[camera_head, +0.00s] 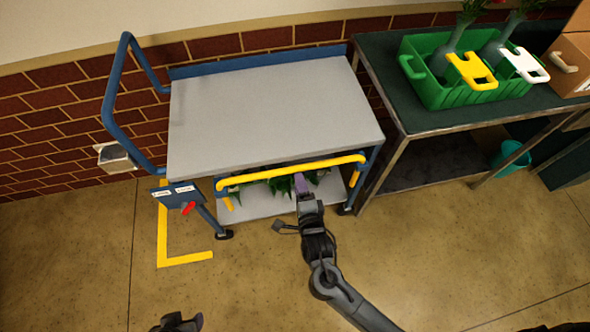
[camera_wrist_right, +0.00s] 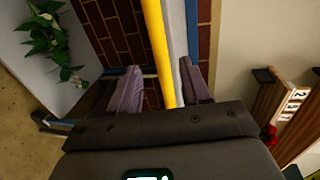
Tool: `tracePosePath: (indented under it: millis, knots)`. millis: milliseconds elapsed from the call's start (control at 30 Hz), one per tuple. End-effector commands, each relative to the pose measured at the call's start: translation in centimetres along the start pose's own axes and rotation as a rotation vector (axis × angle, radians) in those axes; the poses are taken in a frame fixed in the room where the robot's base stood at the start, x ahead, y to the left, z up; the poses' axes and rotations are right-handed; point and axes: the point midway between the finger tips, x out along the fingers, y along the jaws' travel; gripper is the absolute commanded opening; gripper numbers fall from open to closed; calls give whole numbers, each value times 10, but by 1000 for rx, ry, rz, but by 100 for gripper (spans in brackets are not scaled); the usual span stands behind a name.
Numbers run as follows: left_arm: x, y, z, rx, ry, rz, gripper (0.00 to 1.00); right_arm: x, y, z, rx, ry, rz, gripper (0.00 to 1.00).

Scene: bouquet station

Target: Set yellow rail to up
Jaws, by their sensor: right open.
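The yellow rail (camera_head: 285,171) runs along the front of the grey-topped blue cart (camera_head: 270,105), just below the top's front edge, with its ends bent downward. My right gripper (camera_head: 301,184) is at the middle of the rail, on its front side. In the right wrist view, the yellow rail (camera_wrist_right: 158,45) passes between the two open purple-grey fingers of the right gripper (camera_wrist_right: 160,75), with a gap on each side. I cannot tell whether they touch it. A dark part of my left gripper (camera_head: 178,323) shows at the bottom edge, mostly cut off.
Green leaves with white flowers (camera_wrist_right: 50,40) lie on the cart's lower shelf (camera_head: 265,204). A small blue panel with a red lever (camera_head: 188,208) is at the cart's front left. A dark table (camera_head: 420,115) with a green crate (camera_head: 455,95) stands to the right. The front floor is clear.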

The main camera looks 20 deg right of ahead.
Motion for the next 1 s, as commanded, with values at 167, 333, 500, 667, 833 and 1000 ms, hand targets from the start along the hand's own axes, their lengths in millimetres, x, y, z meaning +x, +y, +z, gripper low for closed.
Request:
tracePosePath:
  millis: [167, 333, 500, 667, 833, 1000]
  knots:
    - [10, 0, 4, 4, -1, -3, 48, 31, 2, 0, -2, 0, -2, 48]
    - [16, -1, 6, 6, -1, -4, 48, 55, 2, 0, -2, 0, -1, 48]
    - [19, 0, 7, 5, -1, -4, 48, 69, 1, 0, -1, -1, 0, 48]
    - [20, 0, 7, 3, -1, -2, 48, 74, 1, 0, -1, -1, 2, 48]
    - [20, 2, 6, -2, -1, 2, 48, 74, 1, 0, 0, -1, 1, 48]
    - [20, 2, 6, -5, 0, 5, 48, 74, 1, 0, 0, -1, 1, 34]
